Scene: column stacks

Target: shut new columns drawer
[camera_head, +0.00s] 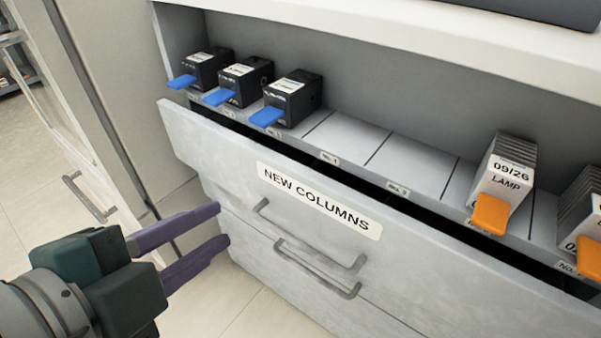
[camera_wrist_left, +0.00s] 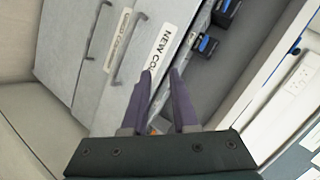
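The new columns drawer (camera_head: 215,150) is a pale grey front with a white "NEW COLUMNS" label (camera_head: 319,200) and a grey bar handle (camera_head: 308,236). It stands slightly out, with a dark gap along its top edge. The drawer (camera_wrist_left: 138,85) also shows in the left wrist view, with its label partly hidden by a finger. My left gripper (camera_head: 222,224) has two purple fingers set apart with nothing between them. In the head view it is left of the handle, in front of the cabinet. In the left wrist view its fingers (camera_wrist_left: 162,75) are also apart. My right gripper is not in view.
Above the drawer a shelf holds several black boxes with blue tabs (camera_head: 285,98) at the left. White card stacks with orange tabs (camera_head: 504,180) stand at the right. A second drawer (camera_head: 240,245) with its own handle (camera_head: 315,268) is below. Floor (camera_head: 30,185) shows at the left.

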